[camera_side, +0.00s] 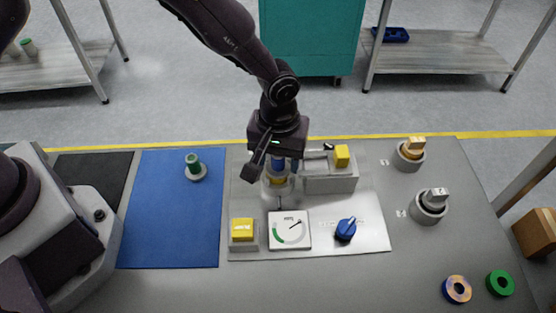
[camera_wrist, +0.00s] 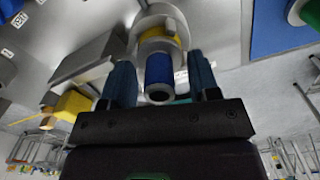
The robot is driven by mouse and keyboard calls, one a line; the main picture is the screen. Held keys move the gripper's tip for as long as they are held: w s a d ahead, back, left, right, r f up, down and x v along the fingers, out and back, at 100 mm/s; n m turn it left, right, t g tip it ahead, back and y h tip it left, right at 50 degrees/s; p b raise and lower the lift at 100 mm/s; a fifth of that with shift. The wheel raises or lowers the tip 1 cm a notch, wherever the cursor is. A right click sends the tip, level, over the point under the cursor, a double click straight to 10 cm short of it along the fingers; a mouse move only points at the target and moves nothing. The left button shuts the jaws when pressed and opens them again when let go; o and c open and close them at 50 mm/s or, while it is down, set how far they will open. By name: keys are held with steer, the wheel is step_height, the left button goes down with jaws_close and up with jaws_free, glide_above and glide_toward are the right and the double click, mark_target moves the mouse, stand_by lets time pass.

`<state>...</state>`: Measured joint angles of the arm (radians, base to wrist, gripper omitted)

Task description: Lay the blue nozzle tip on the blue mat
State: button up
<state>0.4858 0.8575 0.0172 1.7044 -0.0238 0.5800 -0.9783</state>
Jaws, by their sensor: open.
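The blue nozzle tip (camera_wrist: 158,70) shows in the wrist view between the two fingers of my gripper (camera_wrist: 160,62). The fingers are open, one on each side of the tip, with small gaps beside it. The tip sits at the end of a metal and yellow fitting on the filler. In the side view my gripper (camera_side: 277,158) is over the filler and hides much of the tip. The blue mat (camera_side: 170,225) lies left of the filler plate; its edge also shows in the wrist view (camera_wrist: 272,30).
A green piece in a pale holder (camera_side: 195,168) stands on the mat's upper right part. The filler plate carries a yellow block (camera_side: 242,229), a dial (camera_side: 289,230) and a blue knob (camera_side: 346,229). Rings (camera_side: 457,289) and knobbed cylinders (camera_side: 430,206) stand at right. The mat's lower part is clear.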

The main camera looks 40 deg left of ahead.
steer(key=shift+c, duration=0.5)
jaws_close()
